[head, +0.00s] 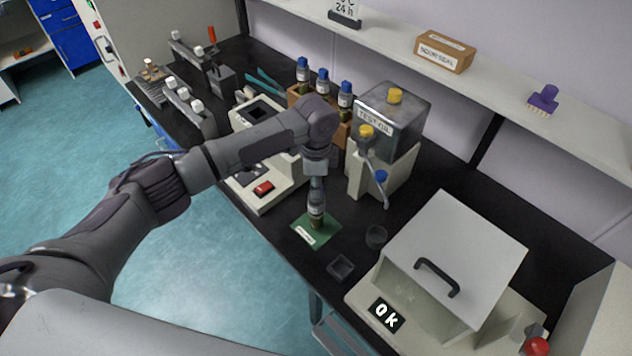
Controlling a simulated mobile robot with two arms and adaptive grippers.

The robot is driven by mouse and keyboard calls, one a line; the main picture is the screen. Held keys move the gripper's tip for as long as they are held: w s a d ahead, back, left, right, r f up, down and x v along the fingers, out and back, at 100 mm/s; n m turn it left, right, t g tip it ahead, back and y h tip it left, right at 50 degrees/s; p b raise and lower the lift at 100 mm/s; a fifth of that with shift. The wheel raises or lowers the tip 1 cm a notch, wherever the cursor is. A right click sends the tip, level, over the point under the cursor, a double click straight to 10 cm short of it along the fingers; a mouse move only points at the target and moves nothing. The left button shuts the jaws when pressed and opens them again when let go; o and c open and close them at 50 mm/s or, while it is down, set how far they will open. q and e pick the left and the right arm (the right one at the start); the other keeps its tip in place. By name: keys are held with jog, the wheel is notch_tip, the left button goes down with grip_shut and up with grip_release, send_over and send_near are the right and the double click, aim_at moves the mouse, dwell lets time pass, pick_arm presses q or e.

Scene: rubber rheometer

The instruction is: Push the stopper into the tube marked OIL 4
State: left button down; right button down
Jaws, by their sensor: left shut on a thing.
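A tube (317,215) with dark contents at its bottom stands upright on a small green mat (305,230) with a white label. Its marking is too small to read. My left gripper (317,186) points straight down over the tube, in line with it. It is shut at the tube's top, on what seems to be the stopper, which the fingers hide. I cannot tell how deep the stopper sits in the mouth. My right gripper is not in view.
A brown rack (298,98) with several blue-topped tubes stands behind my arm. A TEST OIL tank (392,115) with a spout stands behind and to the right. A lidded box (455,255) reading "OK" is at the right.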

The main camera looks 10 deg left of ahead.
pick_arm(q)
jog(key=shift+f, duration=0.35)
jog(key=c, duration=0.9)
grip_release()
jog(key=shift+c, duration=0.2)
notch_tip(320, 180, up, 6)
jog(key=p, duration=0.6)
jog(key=shift+p, duration=0.4)
jog(key=shift+f, duration=0.1)
